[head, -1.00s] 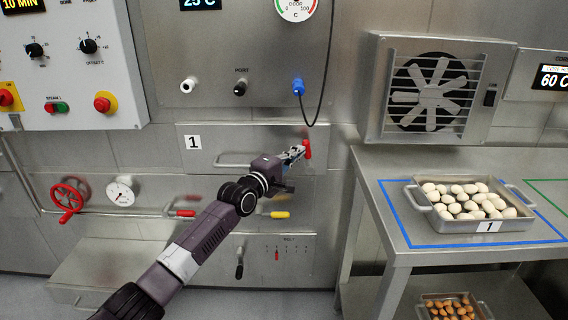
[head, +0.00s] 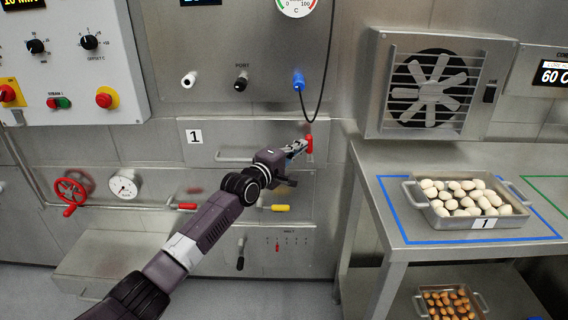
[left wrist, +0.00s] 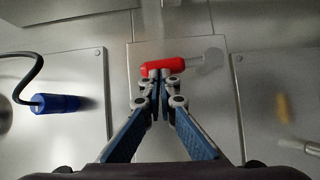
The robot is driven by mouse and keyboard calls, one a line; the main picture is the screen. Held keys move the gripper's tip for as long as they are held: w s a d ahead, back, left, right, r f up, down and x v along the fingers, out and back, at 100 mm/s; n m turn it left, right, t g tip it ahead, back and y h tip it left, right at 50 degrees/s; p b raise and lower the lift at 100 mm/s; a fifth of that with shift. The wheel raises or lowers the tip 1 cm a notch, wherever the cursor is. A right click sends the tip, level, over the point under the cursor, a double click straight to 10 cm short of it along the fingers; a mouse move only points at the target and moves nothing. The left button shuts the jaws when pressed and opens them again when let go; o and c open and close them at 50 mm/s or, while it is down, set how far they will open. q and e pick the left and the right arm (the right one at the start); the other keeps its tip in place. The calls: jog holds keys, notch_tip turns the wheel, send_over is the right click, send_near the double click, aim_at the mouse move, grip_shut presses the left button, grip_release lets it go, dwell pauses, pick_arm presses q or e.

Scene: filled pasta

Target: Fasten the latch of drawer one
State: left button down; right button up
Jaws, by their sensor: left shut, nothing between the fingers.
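Drawer one (head: 232,133) is a flat steel front with a "1" label and a bar handle, and it looks closed. The red latch grip (head: 309,145) stands about upright at the drawer's right edge. My left gripper (head: 300,149) is shut and empty, with its tips at the latch's left side. In the left wrist view the red grip (left wrist: 162,67) lies crosswise just past the shut fingertips (left wrist: 160,77). The tips overlap its edge there; I cannot tell whether they touch it. My right gripper is not in view.
A blue plug (head: 299,82) with a black cable hangs above the latch. A yellow grip (head: 281,208) and a red valve wheel (head: 70,191) are lower on the wall. At right a steel table (head: 398,225) bears a tray (head: 437,212) of pale pieces.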

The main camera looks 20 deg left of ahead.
pick_arm(q)
jog(key=shift+f, duration=0.15)
jog(key=v, duration=1.2)
